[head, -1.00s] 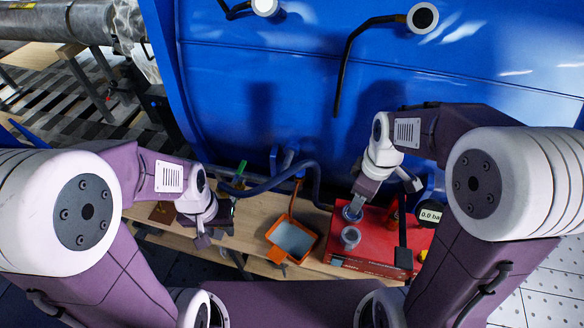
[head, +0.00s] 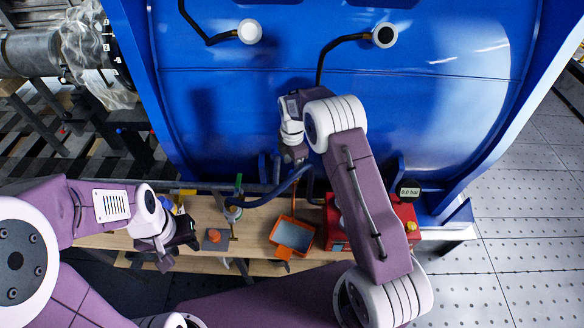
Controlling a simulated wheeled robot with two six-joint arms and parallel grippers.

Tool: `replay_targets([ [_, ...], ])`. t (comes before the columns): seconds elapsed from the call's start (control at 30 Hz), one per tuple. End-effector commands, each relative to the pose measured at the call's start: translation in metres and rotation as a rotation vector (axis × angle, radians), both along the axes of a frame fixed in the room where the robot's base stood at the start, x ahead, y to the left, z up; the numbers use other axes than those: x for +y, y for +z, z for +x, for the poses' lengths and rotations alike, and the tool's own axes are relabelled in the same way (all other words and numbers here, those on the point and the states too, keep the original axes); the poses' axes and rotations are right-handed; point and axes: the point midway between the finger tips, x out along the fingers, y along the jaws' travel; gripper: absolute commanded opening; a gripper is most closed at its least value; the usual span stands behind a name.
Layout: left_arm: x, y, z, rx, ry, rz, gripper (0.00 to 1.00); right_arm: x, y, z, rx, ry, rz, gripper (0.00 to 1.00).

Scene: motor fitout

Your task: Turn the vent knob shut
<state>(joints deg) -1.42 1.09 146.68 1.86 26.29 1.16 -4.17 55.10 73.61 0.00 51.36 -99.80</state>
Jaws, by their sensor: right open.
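A red box-shaped unit (head: 340,241) with a display reading about 0.0 bar (head: 410,192) stands at the right end of the wooden bench. A small yellow part (head: 411,226) shows at its right side; I cannot tell whether it is the vent knob. My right arm crosses in front of the unit and hides much of its top. My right gripper (head: 298,157) is open, in front of the blue tank and up and left of the unit. My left gripper (head: 182,245) is dark and seen from behind over the bench's left part; its jaw state is unclear.
An orange tray (head: 292,252) lies left of the red unit. An orange-topped block (head: 213,238) and a standing part with a green strip (head: 236,203) are between tray and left gripper. The blue tank (head: 430,110) carries black hoses (head: 322,60). Dark hoses run behind the bench.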

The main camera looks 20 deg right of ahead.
Motion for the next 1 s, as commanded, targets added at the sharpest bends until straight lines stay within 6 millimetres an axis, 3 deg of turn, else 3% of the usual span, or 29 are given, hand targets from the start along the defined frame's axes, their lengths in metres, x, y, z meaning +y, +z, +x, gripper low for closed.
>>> replay_targets([
  [0.2,0.0,0.013,0.0,0.0,0.0,0.0,0.36,-0.001,-0.028,0.0,0.001,-0.001,0.0,0.55],
  [0.5,0.0,0.012,0.0,0.0,0.0,0.0,0.36,0.0,-0.034,0.0,-0.001,-0.001,0.0,0.55],
  [0.7,0.0,0.012,0.0,0.0,0.0,0.0,0.36,0.0,-0.034,0.0,-0.001,-0.001,0.0,0.0],
  [1.0,0.0,0.01,0.0,0.0,0.0,0.0,0.36,-0.001,-0.034,0.001,-0.002,-0.033,-0.001,0.0],
])
